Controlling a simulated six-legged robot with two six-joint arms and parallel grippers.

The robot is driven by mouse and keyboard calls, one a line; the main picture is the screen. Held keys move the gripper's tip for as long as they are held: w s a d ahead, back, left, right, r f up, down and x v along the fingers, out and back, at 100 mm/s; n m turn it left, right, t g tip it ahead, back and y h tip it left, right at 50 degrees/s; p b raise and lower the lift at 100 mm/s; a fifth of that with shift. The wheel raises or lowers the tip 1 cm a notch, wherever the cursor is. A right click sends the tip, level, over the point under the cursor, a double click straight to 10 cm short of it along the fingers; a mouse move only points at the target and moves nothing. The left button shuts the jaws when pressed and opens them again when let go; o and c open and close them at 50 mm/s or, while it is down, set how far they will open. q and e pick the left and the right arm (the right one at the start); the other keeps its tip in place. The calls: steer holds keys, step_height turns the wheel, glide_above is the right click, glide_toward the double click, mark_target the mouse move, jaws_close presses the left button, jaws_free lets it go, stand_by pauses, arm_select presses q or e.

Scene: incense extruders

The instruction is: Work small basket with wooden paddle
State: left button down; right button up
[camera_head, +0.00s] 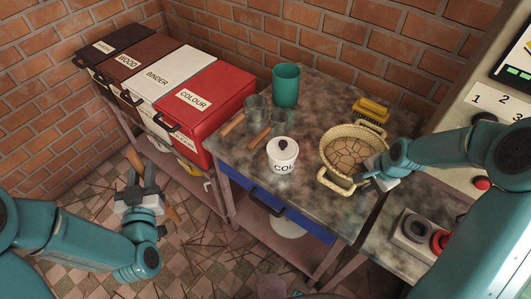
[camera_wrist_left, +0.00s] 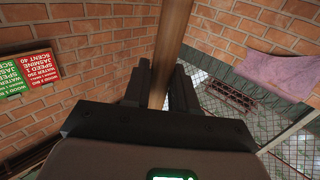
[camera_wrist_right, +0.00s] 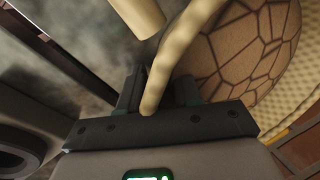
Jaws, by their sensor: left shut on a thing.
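The small basket (camera_head: 327,158) is pale, woven and round with two loop handles. It stands upright on the mottled worktop and holds a brown, crack-patterned mass (camera_head: 348,153). My right gripper (camera_head: 378,174) is at its right front side. In the right wrist view the basket handle (camera_wrist_right: 178,50) runs between my right fingers (camera_wrist_right: 158,92), which look closed on it. My left gripper (camera_head: 138,190) is shut on the wooden paddle (camera_wrist_left: 172,35), over the floor left of the worktop. In the head view the paddle (camera_head: 172,214) shows on both sides of the gripper; its full shape is partly hidden.
The worktop (camera_head: 320,100) also bears a white lidded pot (camera_head: 283,158), a teal cup (camera_head: 286,85), clear cups (camera_head: 256,108) with wooden-handled tools, and a yellow brush (camera_head: 370,110). Labelled bins (camera_head: 205,100) stand left. A grey control box (camera_head: 412,232) is front right.

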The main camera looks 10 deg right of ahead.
steer(key=shift+s+r, duration=0.1)
steer(key=shift+s, duration=0.05)
steer(key=shift+c, duration=0.3)
jaws_close()
stand_by(1.3)
